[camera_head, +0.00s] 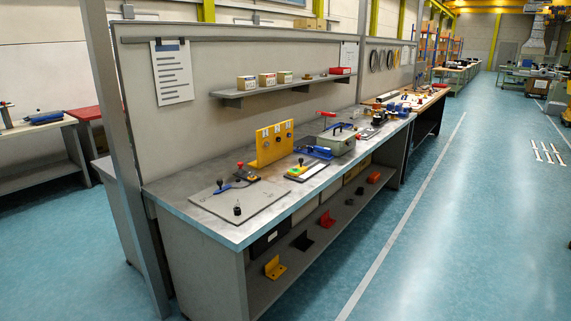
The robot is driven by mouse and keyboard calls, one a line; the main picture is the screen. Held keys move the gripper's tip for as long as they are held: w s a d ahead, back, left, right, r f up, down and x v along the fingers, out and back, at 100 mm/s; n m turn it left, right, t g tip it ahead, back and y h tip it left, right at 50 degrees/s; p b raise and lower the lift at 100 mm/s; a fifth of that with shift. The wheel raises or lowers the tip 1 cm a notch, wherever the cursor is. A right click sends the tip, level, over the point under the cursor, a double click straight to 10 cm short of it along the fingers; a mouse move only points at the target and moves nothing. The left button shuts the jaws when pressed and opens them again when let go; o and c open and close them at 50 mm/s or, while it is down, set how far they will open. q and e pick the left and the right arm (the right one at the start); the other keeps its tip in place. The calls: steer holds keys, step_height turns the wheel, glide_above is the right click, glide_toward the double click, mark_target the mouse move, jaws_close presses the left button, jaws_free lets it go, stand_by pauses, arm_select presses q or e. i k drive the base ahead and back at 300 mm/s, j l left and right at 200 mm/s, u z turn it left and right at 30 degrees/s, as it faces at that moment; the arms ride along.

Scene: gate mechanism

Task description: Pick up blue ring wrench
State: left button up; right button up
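Neither of my grippers is in view. I cannot make out a blue ring wrench for certain at this distance. A small blue item with a dark tip (221,187) lies on a grey plate (250,208) at the near end of the workbench. A larger blue tool or fixture (315,152) lies farther along the bench, beside a grey-green box (337,140). Its shape is too small to tell.
The workbench (180,187) holds a yellow bracket (271,143) and a board with coloured knobs (304,172). A wall shelf (280,88) carries small boxes. A grey post (125,150) stands at the near left corner.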

mark_target(319, 149)
steer(key=i+l+u, duration=0.2)
steer(key=u, duration=0.3)
steer(key=i+l+u, duration=0.15)
steer(key=l+u, duration=0.15)
steer(key=u, duration=0.2)
steer(key=i+l+u, duration=0.1)
steer(key=l+u, duration=0.2)
steer(key=u, duration=0.2)
steer(key=i+l+u, duration=0.1)
steer(key=l+u, duration=0.25)
steer(key=l, duration=1.05)
steer(key=k+l+u, duration=0.1)
steer(key=l+u, duration=0.25)
steer(key=l, duration=1)
